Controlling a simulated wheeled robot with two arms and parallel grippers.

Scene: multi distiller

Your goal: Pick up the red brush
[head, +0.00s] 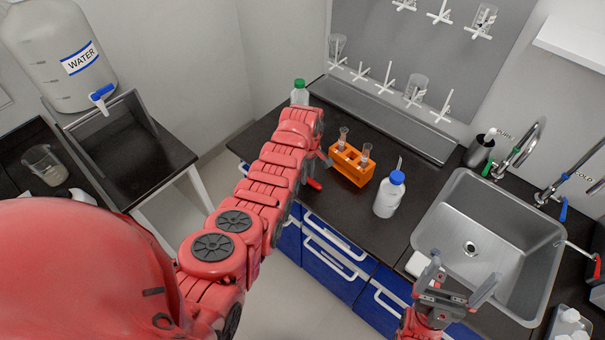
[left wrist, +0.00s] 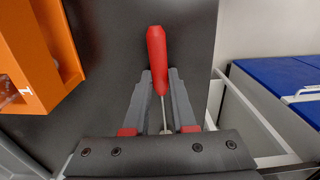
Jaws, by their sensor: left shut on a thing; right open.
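The red brush (left wrist: 156,48) shows in the left wrist view as a red handle with a thin metal shaft. Its shaft lies between the fingers of my left gripper (left wrist: 162,82), which is shut on it. Its far end is hidden by the gripper body. In the head view, a bit of the red brush (head: 314,184) shows at the counter's front edge, beside my left gripper (head: 321,160), which is partly hidden by its own arm. My right gripper (head: 460,278) is open and empty, in front of the sink.
An orange rack (head: 352,166) with glass tubes stands close to the right of my left gripper. A blue-capped white bottle (head: 388,197) and a steel sink (head: 490,240) are further right. A green-capped bottle (head: 299,95) stands behind my left arm.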

